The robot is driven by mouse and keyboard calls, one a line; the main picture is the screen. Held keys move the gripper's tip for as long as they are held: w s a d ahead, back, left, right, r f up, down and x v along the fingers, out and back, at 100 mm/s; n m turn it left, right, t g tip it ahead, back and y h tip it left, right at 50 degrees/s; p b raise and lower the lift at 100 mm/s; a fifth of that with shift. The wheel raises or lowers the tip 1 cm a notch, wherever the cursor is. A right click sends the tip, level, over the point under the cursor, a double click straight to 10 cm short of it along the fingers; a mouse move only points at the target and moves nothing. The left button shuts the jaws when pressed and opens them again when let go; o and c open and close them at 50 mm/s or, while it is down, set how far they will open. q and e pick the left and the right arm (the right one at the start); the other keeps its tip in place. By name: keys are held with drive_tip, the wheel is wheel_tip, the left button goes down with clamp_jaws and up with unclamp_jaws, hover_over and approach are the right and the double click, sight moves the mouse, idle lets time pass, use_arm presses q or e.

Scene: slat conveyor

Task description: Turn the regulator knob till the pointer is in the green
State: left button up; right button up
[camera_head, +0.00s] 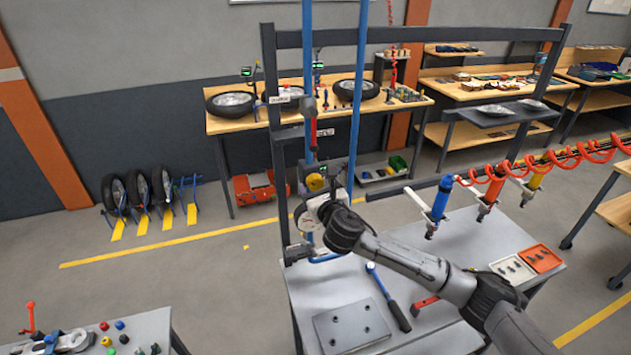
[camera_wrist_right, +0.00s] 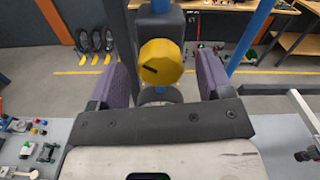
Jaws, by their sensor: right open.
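The yellow regulator knob (camera_head: 316,182) is on a dark grey regulator body beside a blue pipe on the frame. In the right wrist view the knob (camera_wrist_right: 160,62) faces me, with a dark slanted line on its front. My right gripper (camera_head: 308,212) is close in front of the regulator. Its two purple-padded fingers stand apart on either side of the knob in the wrist view, with gaps to both sides. A round grey rim shows under the knob, mostly hidden by the gripper's body. I cannot make out the pointer or a green zone. My left gripper is out of view.
A grey bench (camera_head: 455,238) below carries a metal plate (camera_head: 352,328), a blue-headed tool and small trays. Colored air tools (camera_head: 440,202) hang to the right on red coiled hoses. Dark frame posts and blue pipes stand close around the regulator.

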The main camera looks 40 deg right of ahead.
drive_tip(key=shift+x, duration=1)
drive_tip(key=shift+c, duration=0.4)
drive_tip(key=c, duration=0.8)
drive_tip(key=shift+c, duration=0.2)
